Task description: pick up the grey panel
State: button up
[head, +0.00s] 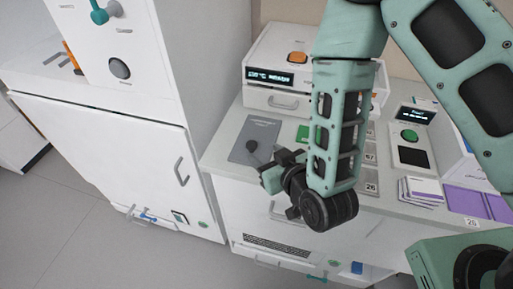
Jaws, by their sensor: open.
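A grey panel (255,135) lies flat on the white counter (222,150), near its left end. It has faint print near its top and a dark round spot towards its lower part. My gripper (277,166) is open, just right of and below the panel in the picture. It overlaps the panel's lower right edge in view. I cannot tell from this one view how high it is above the counter. My forearm hides part of the counter to the right of the panel.
A white instrument (272,98) with a lit display stands behind the panel. Farther right are a device with a green button (410,135), stacked booklets (423,187) and purple mats (465,201). A tall white cabinet (203,60) stands left.

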aim_at(252, 145)
jog(key=shift+f+b+x, duration=0.25)
jog(key=shift+b+x, duration=0.9)
jog(key=shift+b, duration=2.05)
jog(key=shift+p+x, duration=0.7)
jog(key=shift+x, duration=0.3)
jog(key=shift+p+x, duration=0.9)
jog(key=shift+x, duration=1.75)
jog(key=shift+s+f, duration=0.1)
jog(key=shift+f, duration=0.05)
grip_shut()
